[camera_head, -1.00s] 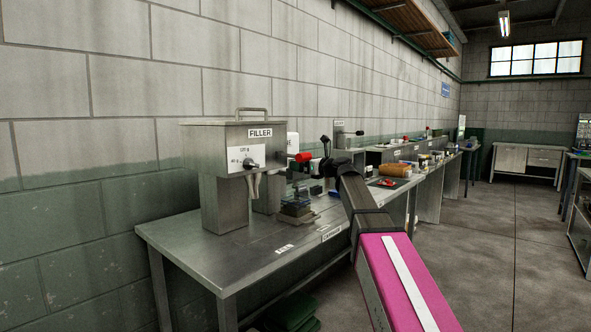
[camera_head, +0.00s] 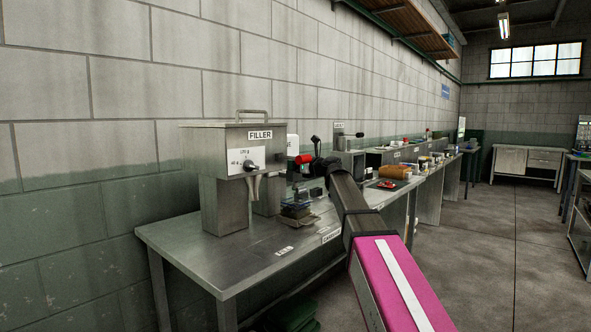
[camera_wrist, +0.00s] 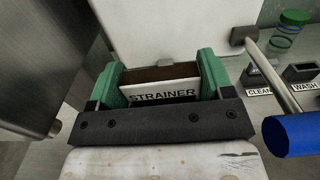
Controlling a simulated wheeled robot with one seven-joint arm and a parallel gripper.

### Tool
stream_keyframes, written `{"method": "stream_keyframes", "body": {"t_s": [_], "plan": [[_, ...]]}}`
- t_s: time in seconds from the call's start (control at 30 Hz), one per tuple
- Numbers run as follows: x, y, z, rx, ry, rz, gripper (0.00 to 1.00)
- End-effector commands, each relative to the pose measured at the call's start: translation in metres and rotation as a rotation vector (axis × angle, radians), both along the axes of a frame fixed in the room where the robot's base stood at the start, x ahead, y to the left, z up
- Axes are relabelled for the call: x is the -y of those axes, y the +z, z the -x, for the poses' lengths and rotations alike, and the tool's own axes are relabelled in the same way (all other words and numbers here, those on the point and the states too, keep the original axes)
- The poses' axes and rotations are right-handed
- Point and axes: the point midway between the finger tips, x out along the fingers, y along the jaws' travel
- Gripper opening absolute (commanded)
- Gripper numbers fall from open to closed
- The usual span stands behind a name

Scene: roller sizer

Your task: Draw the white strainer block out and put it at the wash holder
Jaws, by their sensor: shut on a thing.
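My gripper (camera_wrist: 162,80) has its two green fingers on either side of a white block (camera_wrist: 165,86) in the wrist view. The block's face reads STRAINER, and a brown area shows behind its top edge. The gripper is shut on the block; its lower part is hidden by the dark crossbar. The wash holder (camera_wrist: 303,73) is a small dark box with a WASH label, to the right of and apart from my gripper. In the head view the wrist end of my arm is small, and I cannot make out the block or the fingers.
A steel filler machine (camera_head: 225,170) stands on the near bench (camera_head: 225,262). In the wrist view a steel wall is close at left, and a blue-ended handle (camera_wrist: 290,136) lies between my gripper and the wash holder. A green-capped jar (camera_wrist: 288,32) stands behind the holders.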

Motion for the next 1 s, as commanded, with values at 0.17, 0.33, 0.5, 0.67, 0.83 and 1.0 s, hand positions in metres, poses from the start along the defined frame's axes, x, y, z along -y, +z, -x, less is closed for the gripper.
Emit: {"method": "stream_keyframes", "body": {"t_s": [0.17, 0.33, 0.5, 0.67, 0.83, 1.0], "plan": [[0.000, 0.010, -0.001, 0.002, 0.000, 0.000, 0.50], [0.000, 0.039, -0.001, 0.003, 0.000, 0.000, 0.50], [0.000, 0.070, -0.001, 0.003, 0.000, 0.000, 0.50], [0.000, 0.091, -0.001, 0.001, 0.001, 0.000, 0.50], [0.000, 0.099, 0.000, 0.000, 0.000, 0.000, 0.50], [0.000, 0.100, 0.000, -0.001, 0.000, 0.001, 0.50]]}}
